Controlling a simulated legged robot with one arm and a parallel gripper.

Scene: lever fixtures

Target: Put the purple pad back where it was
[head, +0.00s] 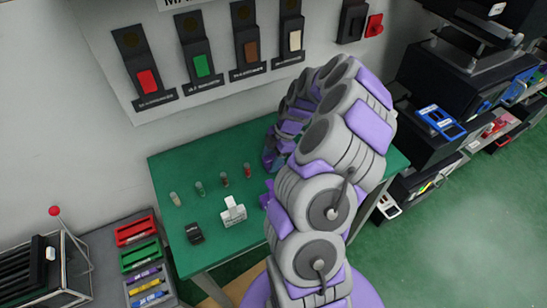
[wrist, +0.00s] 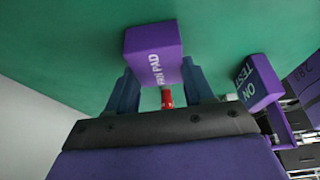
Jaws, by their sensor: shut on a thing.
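The purple pad (wrist: 153,52) is a block with white lettering ending in "PAD", shown in the wrist view. My gripper (wrist: 158,78) is shut on it, with one dark blue finger on each side. A second purple block (wrist: 258,83) reads "TEST ON" and stands to the right, apart from my fingers. In the head view my gripper (head: 270,158) is mostly hidden by my arm, over the far part of the green table (head: 225,132). The pad cannot be made out clearly there.
Several small vials (head: 224,180) stand on the table, with a white holder (head: 233,212) and a black box (head: 195,233) nearer the front. A red-topped item (wrist: 167,98) shows between my fingers. Lever fixtures (head: 202,64) line the wall. Colored trays (head: 140,257) stand at left.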

